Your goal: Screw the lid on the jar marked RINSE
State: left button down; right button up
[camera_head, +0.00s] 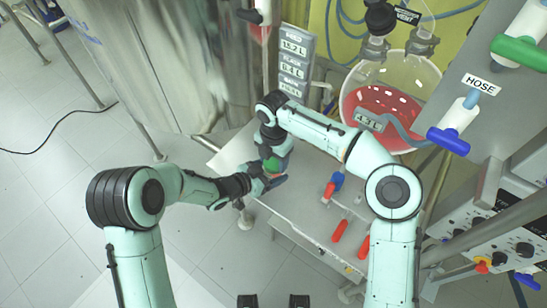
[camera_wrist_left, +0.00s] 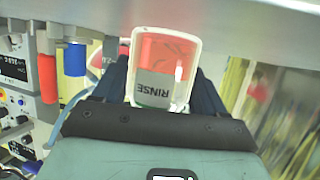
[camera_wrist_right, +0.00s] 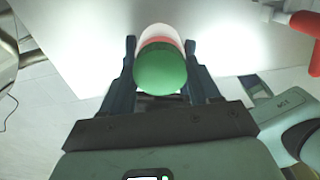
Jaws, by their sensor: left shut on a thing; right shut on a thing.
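The jar marked RINSE (camera_wrist_left: 165,55) shows in the left wrist view, with clear walls, red contents and a dark label whose lettering appears upside down. My left gripper (camera_wrist_left: 160,80) is shut on its sides. The green lid (camera_wrist_right: 160,72) is at the jar's mouth in the right wrist view, with the jar's red and white body (camera_wrist_right: 158,34) behind it. My right gripper (camera_wrist_right: 160,50) is shut on the lid. In the head view the green lid (camera_head: 272,164) shows between the two grippers. Whether the lid is threaded or tight cannot be told.
The jar is at the left part of the grey bench (camera_head: 285,195). Red-handled valves (camera_head: 339,230) lie to its right. A round glass vessel with red liquid (camera_head: 385,100) stands behind, and a metal tank (camera_head: 165,60) stands at the back left.

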jog(key=m, duration=0.4)
jog(key=shift+m, duration=0.4)
jog(key=m, duration=0.3)
jog(key=o, duration=1.2)
jog(key=shift+o, duration=0.2)
notch_tip(320, 180, up, 12)
pick_arm(q)
grip_release()
